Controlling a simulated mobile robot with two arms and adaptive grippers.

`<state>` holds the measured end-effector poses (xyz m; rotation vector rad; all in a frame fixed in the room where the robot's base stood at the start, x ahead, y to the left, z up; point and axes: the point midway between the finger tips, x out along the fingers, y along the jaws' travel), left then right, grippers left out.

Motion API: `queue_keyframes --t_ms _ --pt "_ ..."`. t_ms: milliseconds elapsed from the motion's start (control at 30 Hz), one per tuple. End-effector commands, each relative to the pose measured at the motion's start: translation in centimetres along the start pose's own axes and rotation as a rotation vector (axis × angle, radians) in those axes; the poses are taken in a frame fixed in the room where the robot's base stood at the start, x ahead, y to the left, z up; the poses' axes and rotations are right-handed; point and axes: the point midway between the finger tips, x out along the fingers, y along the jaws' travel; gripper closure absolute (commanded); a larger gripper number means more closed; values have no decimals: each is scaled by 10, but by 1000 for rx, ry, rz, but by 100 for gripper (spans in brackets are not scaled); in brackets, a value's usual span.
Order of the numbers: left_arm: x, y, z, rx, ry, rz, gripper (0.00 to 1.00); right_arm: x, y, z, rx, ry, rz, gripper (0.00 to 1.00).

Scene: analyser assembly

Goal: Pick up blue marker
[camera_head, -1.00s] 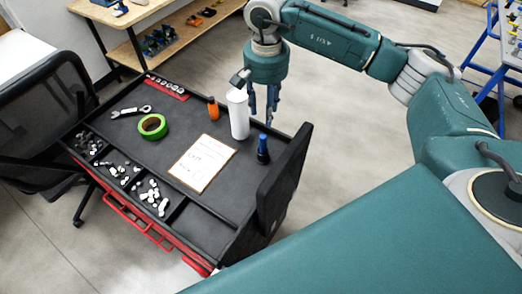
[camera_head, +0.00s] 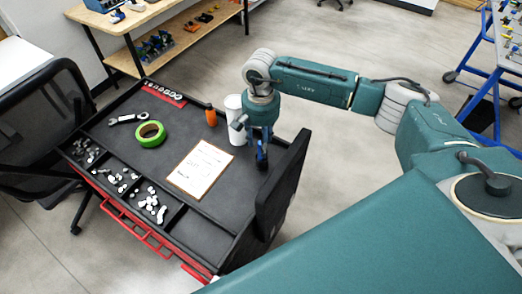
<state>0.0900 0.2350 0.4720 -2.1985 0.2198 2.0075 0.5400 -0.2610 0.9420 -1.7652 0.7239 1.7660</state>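The blue marker (camera_head: 262,159) stands upright on the black cart top (camera_head: 225,205) near its right side; its upper part is largely hidden by my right gripper. My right gripper (camera_head: 261,146) points down directly over and around the marker's upper part. Its fingers overlap the marker in the picture, and I cannot tell whether they touch it or how far apart they are. My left gripper is not in view.
A white cylinder (camera_head: 235,118) and an orange object (camera_head: 211,116) stand close behind and left of the gripper. A clipboard (camera_head: 200,169), green tape (camera_head: 150,134) and wrench (camera_head: 127,119) lie on the cart. A raised black panel (camera_head: 283,186) borders its right side.

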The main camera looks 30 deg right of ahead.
Motion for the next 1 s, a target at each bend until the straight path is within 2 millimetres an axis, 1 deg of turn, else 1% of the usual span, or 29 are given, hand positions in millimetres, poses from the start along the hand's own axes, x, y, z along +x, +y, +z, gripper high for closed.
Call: queue_keyframes --t_ms 33,100,200,400,433,500,567,600,633,1000 --pt "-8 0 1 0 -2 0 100 4 0 1 0 -3 2 61" --pt "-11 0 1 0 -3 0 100 13 0 1 0 -2 1 61" --pt "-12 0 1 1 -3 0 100 20 0 0 1 0 0 61" --pt "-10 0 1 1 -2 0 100 22 0 0 0 0 -1 61" --pt "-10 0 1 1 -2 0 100 22 0 0 0 0 -1 63" --pt "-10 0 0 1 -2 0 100 22 0 0 0 0 -1 77" --pt "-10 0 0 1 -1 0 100 22 0 0 0 0 -1 89" --pt "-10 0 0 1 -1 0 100 22 0 0 0 0 -1 97" --pt "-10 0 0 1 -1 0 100 22 0 0 0 0 -1 100" --pt "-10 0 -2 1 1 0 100 20 0 -1 0 1 -2 100"
